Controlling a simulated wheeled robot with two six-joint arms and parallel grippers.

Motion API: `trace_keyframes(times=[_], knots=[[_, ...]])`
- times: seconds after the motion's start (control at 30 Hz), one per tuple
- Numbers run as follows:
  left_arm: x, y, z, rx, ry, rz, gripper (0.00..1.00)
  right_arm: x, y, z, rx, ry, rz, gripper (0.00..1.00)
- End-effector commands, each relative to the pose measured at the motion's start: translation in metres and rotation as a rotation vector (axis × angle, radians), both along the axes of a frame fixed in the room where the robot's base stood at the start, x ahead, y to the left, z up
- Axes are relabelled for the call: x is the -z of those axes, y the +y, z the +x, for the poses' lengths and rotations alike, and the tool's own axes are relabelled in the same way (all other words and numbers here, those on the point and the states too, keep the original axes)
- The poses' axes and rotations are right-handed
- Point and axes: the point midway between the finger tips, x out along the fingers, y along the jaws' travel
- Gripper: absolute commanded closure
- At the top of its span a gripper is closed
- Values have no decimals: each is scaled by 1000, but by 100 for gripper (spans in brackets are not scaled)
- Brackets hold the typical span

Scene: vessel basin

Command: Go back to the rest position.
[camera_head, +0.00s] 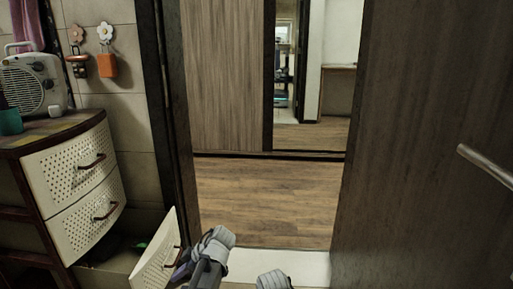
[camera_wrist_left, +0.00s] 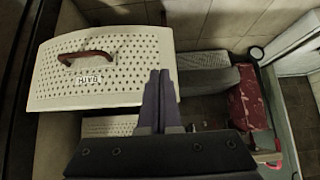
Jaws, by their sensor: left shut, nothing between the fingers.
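My left gripper (camera_head: 181,272) is at the bottom of the head view, beside the front of the pulled-out lowest drawer (camera_head: 154,256). In the left wrist view, the dark fingers of my left gripper (camera_wrist_left: 159,80) are together with nothing between them. A perforated cream drawer front (camera_wrist_left: 125,75) with a brown handle (camera_wrist_left: 87,56) lies to the left of the fingertips, its right edge close by them. I cannot tell whether they touch. My right gripper is not in view; only a grey-white arm part of mine shows at the bottom edge.
The drawer cabinet (camera_head: 77,126) stands at left, its two upper drawers shut, with a heater (camera_head: 37,82) on top. An open doorway with wooden floor (camera_head: 265,195) is ahead. A dark door (camera_head: 425,150) with a metal handle (camera_head: 485,166) stands at right.

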Motion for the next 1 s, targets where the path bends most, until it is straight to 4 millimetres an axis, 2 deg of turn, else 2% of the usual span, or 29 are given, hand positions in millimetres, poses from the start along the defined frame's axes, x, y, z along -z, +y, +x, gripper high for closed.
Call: trace_keyframes(times=[0.37,0.57,0.77,0.87,1.0], knots=[[4,-18,-14,132,108,-51,100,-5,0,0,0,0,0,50],[8,-36,-28,275,214,-103,100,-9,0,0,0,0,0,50],[12,-66,-53,516,372,-181,100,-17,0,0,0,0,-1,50],[14,-87,-71,699,473,-234,100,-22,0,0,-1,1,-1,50],[16,-122,-104,1028,627,-313,100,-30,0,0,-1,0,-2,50]])
